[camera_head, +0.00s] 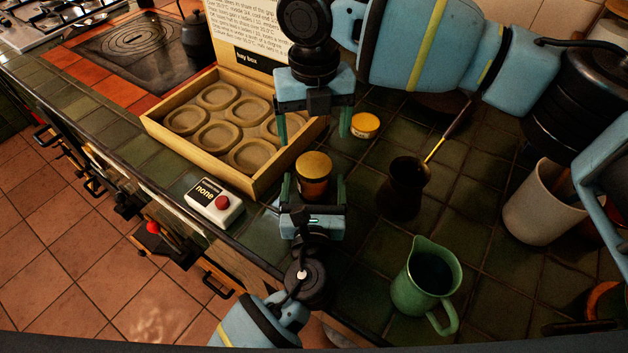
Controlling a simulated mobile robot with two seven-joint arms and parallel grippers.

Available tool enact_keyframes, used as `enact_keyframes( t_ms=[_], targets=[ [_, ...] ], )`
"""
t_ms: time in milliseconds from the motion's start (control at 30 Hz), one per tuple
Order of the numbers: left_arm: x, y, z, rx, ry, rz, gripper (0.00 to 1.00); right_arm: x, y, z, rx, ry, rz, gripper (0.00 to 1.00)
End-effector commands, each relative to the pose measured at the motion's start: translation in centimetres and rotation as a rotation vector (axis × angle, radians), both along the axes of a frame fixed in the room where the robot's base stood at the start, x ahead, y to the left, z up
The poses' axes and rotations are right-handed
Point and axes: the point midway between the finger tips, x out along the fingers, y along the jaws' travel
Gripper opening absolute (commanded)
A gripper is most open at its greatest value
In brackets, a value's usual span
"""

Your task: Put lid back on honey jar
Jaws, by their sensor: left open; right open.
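The honey jar (313,187), amber with an orange-yellow top, stands upright on the dark green tiles. I cannot tell from here whether its top is bare honey or a cover. A small round yellow lid (365,124) lies on the tiles behind and right of the jar. My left gripper (314,181) is open, with one finger on each side of the jar; contact is not clear. My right gripper (314,136) is open and empty, pointing down beyond the jar, with its right finger just left of the lid.
A wooden tray (255,186) with round hollows and a sign stands left. A white box with a red button (216,206) sits near the counter edge. A dark long-handled pot (405,190), green jug (428,280) and white crock (541,205) stand right.

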Motion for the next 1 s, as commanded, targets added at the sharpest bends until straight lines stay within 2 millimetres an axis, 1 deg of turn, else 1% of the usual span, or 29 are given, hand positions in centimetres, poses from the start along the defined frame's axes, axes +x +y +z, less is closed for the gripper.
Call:
enact_keyframes(
  t_ms=[33, 100, 300, 633, 667, 1000],
  targets=[
    [0.8, 0.0, 0.1, 0.001, -0.002, 0.0, 0.84, 0.0, 0.0, 0.0, 0.0, 0.0, 0.0, 0.83],
    [1.6, -0.1, 0.1, 0.001, -0.001, 0.0, 0.84, 0.0, 0.0, 0.0, 0.0, 0.0, 0.0, 0.83],
    [3.0, -0.1, 0.0, -0.002, 0.0, 0.0, 0.84, 0.0, 0.0, 0.0, 0.0, 0.0, 0.0, 0.83],
    [3.2, -0.1, 0.0, -0.001, 0.0, 0.0, 0.84, 0.0, 0.0, 0.0, 0.0, 0.0, 0.0, 0.83],
    [3.2, -0.1, 0.0, -0.001, 0.0, 0.0, 0.81, 0.0, 0.0, 0.0, 0.0, 0.0, 0.0, 0.83],
    [3.2, -0.1, 0.0, -0.001, 0.0, 0.0, 0.37, 0.0, 0.0, 0.0, 0.0, 0.0, 0.0, 0.83]
  ],
)
